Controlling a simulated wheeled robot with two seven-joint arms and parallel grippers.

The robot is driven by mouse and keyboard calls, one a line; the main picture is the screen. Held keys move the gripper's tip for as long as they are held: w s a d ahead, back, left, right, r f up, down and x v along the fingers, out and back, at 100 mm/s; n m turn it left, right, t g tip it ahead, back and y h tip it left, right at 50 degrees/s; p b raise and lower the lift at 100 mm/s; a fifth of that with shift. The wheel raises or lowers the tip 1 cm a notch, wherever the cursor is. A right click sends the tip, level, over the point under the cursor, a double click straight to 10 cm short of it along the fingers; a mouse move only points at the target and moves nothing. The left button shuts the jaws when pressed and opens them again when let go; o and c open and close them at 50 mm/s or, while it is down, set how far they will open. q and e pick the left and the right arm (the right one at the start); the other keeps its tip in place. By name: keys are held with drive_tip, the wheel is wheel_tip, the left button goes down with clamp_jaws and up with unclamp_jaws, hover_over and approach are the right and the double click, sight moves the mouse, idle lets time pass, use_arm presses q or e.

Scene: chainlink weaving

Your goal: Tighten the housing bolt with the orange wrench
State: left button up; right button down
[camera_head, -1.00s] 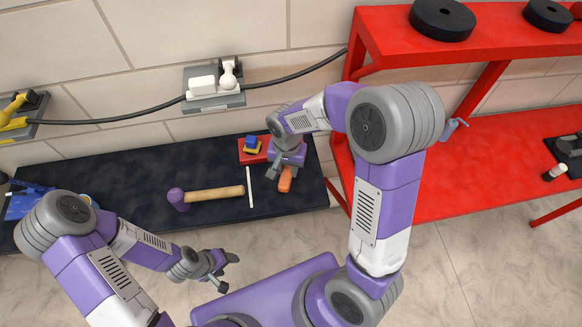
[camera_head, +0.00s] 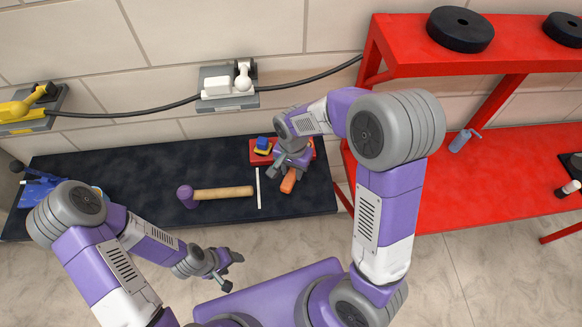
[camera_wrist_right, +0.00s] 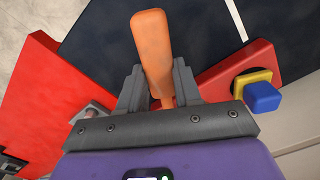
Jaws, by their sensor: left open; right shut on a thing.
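The orange wrench (camera_head: 288,181) shows its handle just below my right gripper (camera_head: 287,168) in the head view. In the right wrist view the orange handle (camera_wrist_right: 152,45) stands between the fingers of my right gripper (camera_wrist_right: 160,85), which is shut on it. A red block (camera_head: 308,150), probably the housing, lies on the dark bench under my right wrist. A blue bolt-like head (camera_head: 262,143) on a yellow collar (camera_head: 261,151) sits on its left part, and the blue head also shows in the right wrist view (camera_wrist_right: 262,97). The wrench's far end is hidden. My left gripper (camera_head: 229,271) is open and empty in front of the bench.
A purple-headed mallet (camera_head: 222,192) and a thin white strip (camera_head: 258,188) lie on the dark bench (camera_head: 130,165). A blue object (camera_head: 38,190) is at the bench's left end. A red shelf unit (camera_head: 470,190) stands at the right. Wall boxes carry a cable.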

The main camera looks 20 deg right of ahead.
drive_tip(key=shift+r, duration=0.1)
drive_tip(key=shift+r+p, duration=2.8)
drive_tip(key=shift+r, duration=0.55)
drive_tip(key=s+d+n+p, duration=0.1)
drive_tip(key=s+d+n, duration=0.1)
drive_tip(key=d+n, duration=0.9)
drive_tip(key=shift+s+n, duration=0.25)
drive_tip(key=shift+n, duration=0.25)
drive_tip(key=shift+a, duration=0.1)
